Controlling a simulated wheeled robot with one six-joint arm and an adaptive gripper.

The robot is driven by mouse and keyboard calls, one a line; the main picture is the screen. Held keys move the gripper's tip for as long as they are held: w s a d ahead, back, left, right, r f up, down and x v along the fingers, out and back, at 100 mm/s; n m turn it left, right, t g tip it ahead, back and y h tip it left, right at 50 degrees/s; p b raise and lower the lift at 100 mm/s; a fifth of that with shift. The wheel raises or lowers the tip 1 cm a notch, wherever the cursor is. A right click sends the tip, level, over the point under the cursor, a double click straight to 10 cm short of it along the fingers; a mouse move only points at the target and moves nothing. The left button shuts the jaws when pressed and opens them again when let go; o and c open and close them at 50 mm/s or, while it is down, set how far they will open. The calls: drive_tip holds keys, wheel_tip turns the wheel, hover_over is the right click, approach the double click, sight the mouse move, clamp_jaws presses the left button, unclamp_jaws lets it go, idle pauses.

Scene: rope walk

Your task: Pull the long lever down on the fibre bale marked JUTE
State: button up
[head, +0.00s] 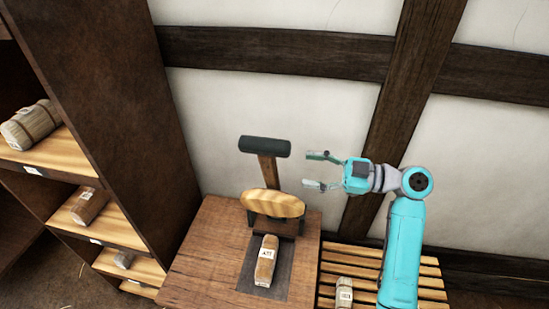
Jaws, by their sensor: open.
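A long lever stands raised on a wooden block (195,265), with a dark cylindrical handle (265,147) across the top of its brown arm (267,170). A rounded, striped tan piece (272,203) sits at its base in a dark bracket. A small brown bale (267,262) with a white label lies on a dark patch in front of it; the label's lettering is too small to read surely. My gripper (310,170) is open and empty, right of the lever, its fingers pointing left. A gap shows between the fingertips and the lever.
A dark wooden shelf (110,100) at the left holds several labelled bales. A slatted rack (430,282) right of the block carries a labelled bale (344,293). A white wall with dark beams (280,52) stands behind. The space above the block's left side is clear.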

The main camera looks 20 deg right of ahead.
sight(275, 165)
drive_tip(key=x, duration=1)
drive_tip(key=shift+w+a, duration=0.25)
drive_tip(key=shift+a, duration=0.05)
clamp_jaws()
